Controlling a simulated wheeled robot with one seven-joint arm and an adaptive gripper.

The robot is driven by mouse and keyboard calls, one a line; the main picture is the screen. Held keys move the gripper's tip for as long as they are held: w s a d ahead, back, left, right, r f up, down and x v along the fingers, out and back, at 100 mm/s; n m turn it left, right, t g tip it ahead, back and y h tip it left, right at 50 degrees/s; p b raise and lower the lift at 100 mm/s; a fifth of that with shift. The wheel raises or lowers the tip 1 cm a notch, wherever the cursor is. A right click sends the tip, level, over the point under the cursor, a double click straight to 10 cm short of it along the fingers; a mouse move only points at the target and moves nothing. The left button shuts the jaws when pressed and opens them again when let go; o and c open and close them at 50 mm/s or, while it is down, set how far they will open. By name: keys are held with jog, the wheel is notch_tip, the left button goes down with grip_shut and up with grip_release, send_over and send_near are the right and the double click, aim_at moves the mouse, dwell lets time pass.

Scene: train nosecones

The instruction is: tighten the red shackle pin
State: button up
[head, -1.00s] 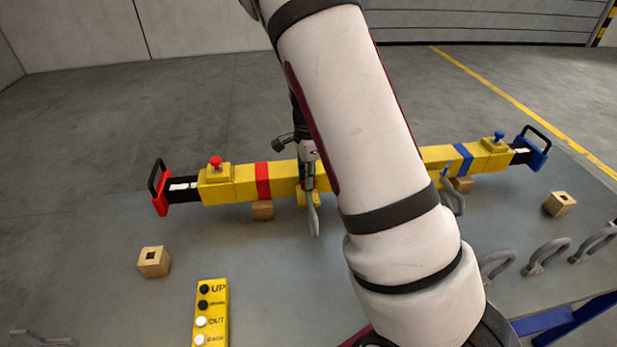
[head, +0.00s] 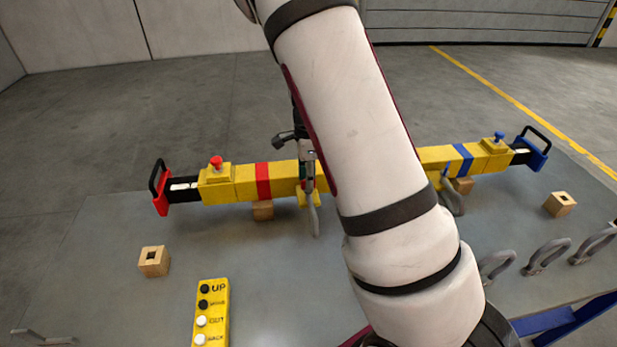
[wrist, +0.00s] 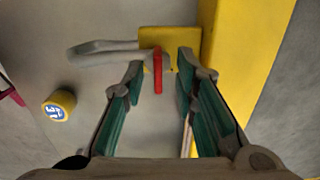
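The red shackle pin (wrist: 158,72) shows in the wrist view as a short upright red bar beside a yellow lug (wrist: 157,36). The grey shackle (wrist: 95,50) extends left from the lug; part of a grey shackle also shows below the beam in the head view (head: 314,218). My gripper (wrist: 160,64) has green-padded fingers, spread apart. The pin appears between the fingertips, with a gap on each side. In the head view my gripper (head: 306,182) is at the middle of the yellow beam (head: 235,182), and the pin cannot be made out clearly.
Wooden blocks (head: 154,262) (head: 560,204) stand on the grey table (head: 120,300). A yellow button panel (head: 212,315) lies in front, and grey shackles (head: 545,256) stand at right. A yellow cylinder with a blue label (wrist: 59,106) is left of my gripper in the wrist view.

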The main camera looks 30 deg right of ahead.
notch_tip(320, 180, up, 12)
dwell(0.7)
dwell(0.4)
